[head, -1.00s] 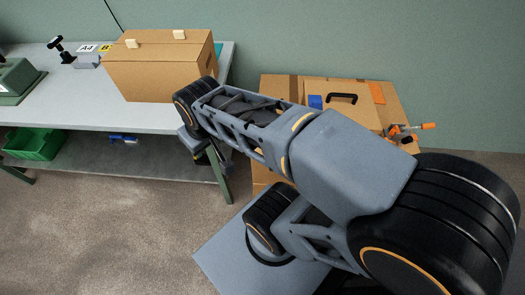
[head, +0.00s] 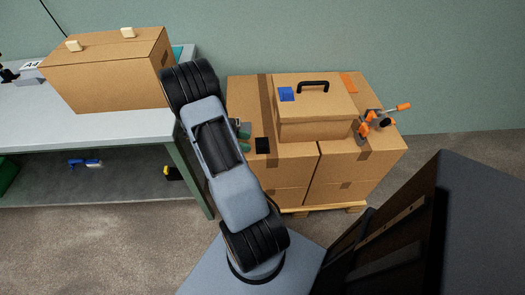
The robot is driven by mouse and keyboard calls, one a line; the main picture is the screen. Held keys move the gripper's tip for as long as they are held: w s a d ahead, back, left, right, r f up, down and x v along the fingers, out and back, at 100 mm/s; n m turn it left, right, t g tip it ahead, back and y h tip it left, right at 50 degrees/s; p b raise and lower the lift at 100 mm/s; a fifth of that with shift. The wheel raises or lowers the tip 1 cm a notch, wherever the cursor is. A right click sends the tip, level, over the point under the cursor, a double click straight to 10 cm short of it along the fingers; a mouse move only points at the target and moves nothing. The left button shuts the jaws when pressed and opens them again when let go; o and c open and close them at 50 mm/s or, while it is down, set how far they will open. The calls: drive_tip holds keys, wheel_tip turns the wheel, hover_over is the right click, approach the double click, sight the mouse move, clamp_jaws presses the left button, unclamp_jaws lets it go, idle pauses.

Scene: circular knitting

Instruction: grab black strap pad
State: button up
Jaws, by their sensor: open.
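A small flat black piece (head: 262,145), which looks like the black strap pad, lies on the top of the stacked cartons (head: 300,150), near their left front. It is just right of my arm, with small dark green things (head: 243,130) beside it that my arm partly covers. My gripper cannot be made out; the wrist end of my arm is up at the left, near the table's right end.
A smaller carton (head: 315,128) with a black handle (head: 313,86) and a blue label stands on the stack. Orange-handled clamps (head: 375,120) lie at its right. A grey table (head: 100,130) at left bears a large carton (head: 105,75). Open floor lies in front.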

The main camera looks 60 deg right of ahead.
sight(265, 146)
drive_tip(key=shift+s+d+f+n+g, duration=0.3)
drive_tip(key=shift+s+d+f, duration=0.65)
drive_tip(key=shift+f, duration=0.1)
drive_tip(key=shift+x, duration=2.95)
drive_tip(key=shift+w, duration=0.1)
drive_tip(key=shift+c, duration=0.2)
clamp_jaws()
